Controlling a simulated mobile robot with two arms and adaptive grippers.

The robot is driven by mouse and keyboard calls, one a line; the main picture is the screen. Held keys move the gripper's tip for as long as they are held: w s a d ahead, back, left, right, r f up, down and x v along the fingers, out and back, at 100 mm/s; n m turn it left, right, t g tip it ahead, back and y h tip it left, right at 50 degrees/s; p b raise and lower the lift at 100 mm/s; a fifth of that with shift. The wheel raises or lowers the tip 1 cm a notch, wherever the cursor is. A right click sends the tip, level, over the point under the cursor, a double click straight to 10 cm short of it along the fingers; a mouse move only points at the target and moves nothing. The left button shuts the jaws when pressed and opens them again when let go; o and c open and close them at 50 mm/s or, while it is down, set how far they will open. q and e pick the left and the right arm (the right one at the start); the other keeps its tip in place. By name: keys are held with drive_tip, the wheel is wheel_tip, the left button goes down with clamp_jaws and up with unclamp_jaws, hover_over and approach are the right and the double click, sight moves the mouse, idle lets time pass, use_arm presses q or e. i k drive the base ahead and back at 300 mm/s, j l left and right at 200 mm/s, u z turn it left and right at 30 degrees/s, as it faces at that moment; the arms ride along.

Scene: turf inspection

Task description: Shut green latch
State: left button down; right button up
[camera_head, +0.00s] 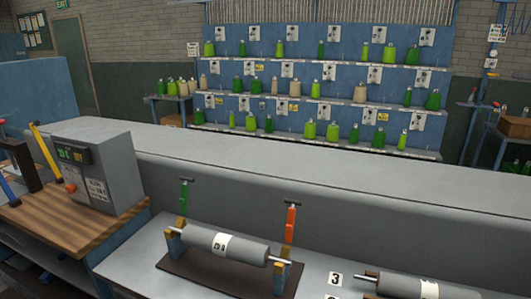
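A green latch (184,193) stands upright at the left end of a grey roller (225,243), with a dark crosspiece at its top. An orange latch (291,221) stands upright in the same way at the right end. The roller rests on yellow-and-blue end supports on a dark brown base plate (205,283) and carries a white label. The foot of the green latch meets the left support area; the exact joint is too small to tell. Neither of my grippers is in view.
A second roller (402,286) lies at the lower right near a card marked 3 (336,278). A grey box with a display (98,168) stands on a wooden bench (75,222) at the left. A long grey ledge (330,178) runs behind the rollers. Shelves of green and tan bottles (315,94) stand beyond.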

sight(184, 200)
drive_tip(key=i+j+z, duration=0.15)
drive_tip(key=j+z, duration=0.25)
drive_tip(key=j, duration=0.25)
drive_tip(key=j+z, duration=0.4)
drive_tip(key=j, duration=0.25)
drive_tip(key=j+z, duration=0.35)
drive_tip(key=j, duration=0.35)
drive_tip(key=k, duration=0.05)
